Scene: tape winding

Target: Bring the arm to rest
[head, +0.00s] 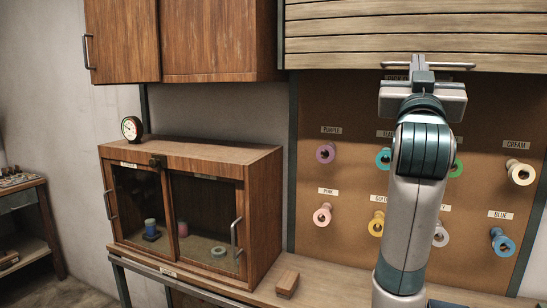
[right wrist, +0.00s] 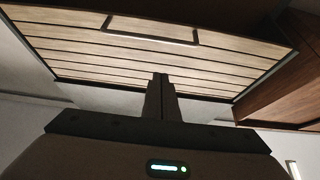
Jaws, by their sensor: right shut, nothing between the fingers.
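My right arm rises in front of the pegboard in the head view. My right gripper (head: 419,64) is at its top, just below the handle of the slatted shutter. In the right wrist view the right gripper's fingers (right wrist: 160,78) are together and empty, pointing up toward the shutter (right wrist: 150,60) and its handle (right wrist: 150,30). The same shutter (head: 400,25) shows at the top of the head view. I cannot tell whether the gripper touches the handle (head: 428,65). My left gripper is not in view.
A brown pegboard (head: 345,240) holds several coloured tape spools with name labels, partly hidden by my arm. A glass-fronted wooden cabinet (head: 265,205) stands at left with a clock (head: 132,128) on top. A small wooden block (head: 287,283) lies on the counter (head: 335,285).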

